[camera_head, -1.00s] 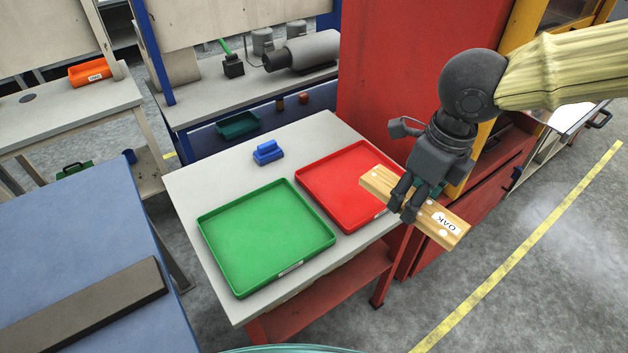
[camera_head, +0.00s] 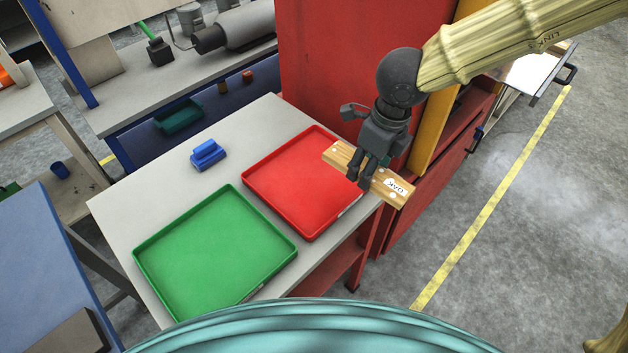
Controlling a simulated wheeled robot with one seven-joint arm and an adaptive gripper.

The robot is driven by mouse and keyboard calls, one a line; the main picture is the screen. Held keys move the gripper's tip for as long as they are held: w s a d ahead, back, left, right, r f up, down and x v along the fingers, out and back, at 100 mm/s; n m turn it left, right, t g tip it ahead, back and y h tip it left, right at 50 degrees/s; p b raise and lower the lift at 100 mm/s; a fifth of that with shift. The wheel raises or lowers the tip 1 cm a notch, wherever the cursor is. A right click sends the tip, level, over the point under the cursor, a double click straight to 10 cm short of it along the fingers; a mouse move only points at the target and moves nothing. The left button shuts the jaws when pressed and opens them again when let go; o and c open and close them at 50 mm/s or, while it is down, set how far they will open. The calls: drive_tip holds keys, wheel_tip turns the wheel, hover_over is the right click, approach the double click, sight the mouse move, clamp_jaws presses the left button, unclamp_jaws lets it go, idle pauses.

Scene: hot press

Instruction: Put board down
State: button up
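The board (camera_head: 396,190) is a light wooden block with a white label reading OAK. My gripper (camera_head: 361,181) is shut on the board near its middle, with the fingers pointing down. The board is held in the air, its left end over the right edge of the red tray (camera_head: 300,185) in the picture and its right end out past the table's edge. The red tray is empty. The green tray (camera_head: 213,255) to its left is also empty. How far the board is above the tray I cannot tell.
Both trays lie on a pale table (camera_head: 125,213), with a blue object (camera_head: 208,154) behind them. A tall red cabinet (camera_head: 345,65) stands close behind my gripper. A yellow line (camera_head: 495,200) crosses the open floor at right. A blue surface (camera_head: 45,260) is at left.

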drive_tip(key=shift+m, duration=0.3)
drive_tip(key=d+f, duration=0.1)
drive_tip(key=f, duration=0.1)
drive_tip(key=w+d+f+b, duration=0.1)
drive_tip(key=f, duration=0.2)
drive_tip(key=w+d+f, duration=0.1)
drive_tip(key=f, duration=0.2)
drive_tip(key=p, duration=0.3)
hover_over(320, 172)
drive_tip(key=shift+s+d+f, duration=0.15)
drive_tip(key=shift+d+f, duration=0.1)
drive_tip(key=shift+f, duration=0.5)
drive_tip(key=shift+a, duration=0.1)
drive_tip(key=shift+f, duration=1.8)
drive_tip(key=shift+f, duration=0.15)
drive_tip(key=o, duration=1.1)
drive_tip(key=r, duration=0.8)
drive_tip(key=s+d+r, duration=0.1)
drive_tip(key=r, duration=0.3)
drive_tip(key=shift+r+b, duration=0.15)
drive_tip(key=shift+b, duration=0.15)
